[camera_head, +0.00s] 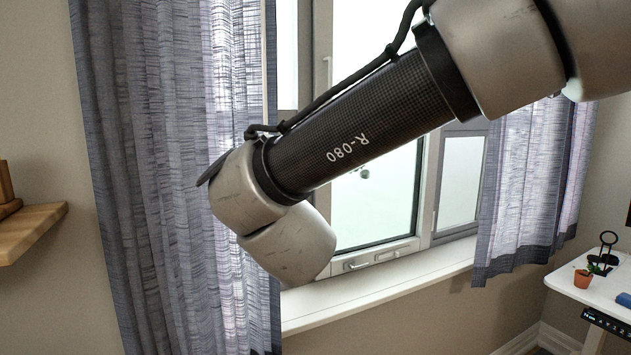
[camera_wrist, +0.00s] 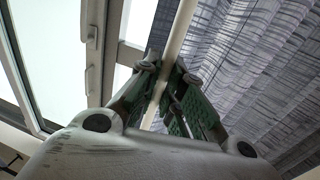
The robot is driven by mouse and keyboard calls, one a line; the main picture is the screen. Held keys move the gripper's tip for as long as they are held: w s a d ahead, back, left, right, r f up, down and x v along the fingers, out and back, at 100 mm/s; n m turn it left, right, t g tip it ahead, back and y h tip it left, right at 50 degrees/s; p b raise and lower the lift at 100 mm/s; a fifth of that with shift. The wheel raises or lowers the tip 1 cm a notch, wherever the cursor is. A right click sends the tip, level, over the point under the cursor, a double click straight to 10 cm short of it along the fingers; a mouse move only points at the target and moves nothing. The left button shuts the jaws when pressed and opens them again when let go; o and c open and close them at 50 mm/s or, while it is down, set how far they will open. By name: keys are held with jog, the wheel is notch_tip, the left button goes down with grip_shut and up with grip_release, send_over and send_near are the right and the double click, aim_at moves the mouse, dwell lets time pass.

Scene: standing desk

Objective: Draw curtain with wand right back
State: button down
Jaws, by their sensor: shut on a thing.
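A grey-blue curtain (camera_head: 150,170) hangs at the left of the window in the head view, in loose vertical folds. Its streaked fabric fills the upper right of the wrist view (camera_wrist: 245,60). A pale, thin wand (camera_wrist: 182,28) runs down beside the curtain edge in the wrist view and passes between my fingers. My gripper (camera_wrist: 164,78) is shut on the wand, close to the fabric. In the head view my arm crosses the window and hides the gripper and part of the curtain's inner edge.
A second curtain panel (camera_head: 530,180) hangs at the window's right side. A white sill (camera_head: 370,300) runs below the window. A wooden shelf (camera_head: 30,230) juts out at the left. A white desk (camera_head: 610,285) with a small potted plant (camera_head: 583,278) stands at the right.

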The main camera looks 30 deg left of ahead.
jog(key=s+a, duration=0.6)
jog(key=s, duration=0.2)
jog(key=shift+s+a, duration=0.2)
jog(key=shift+a, duration=0.05)
jog(key=c, duration=1.8)
grip_release()
jog(key=shift+a, duration=0.1)
jog(key=v, duration=1.2)
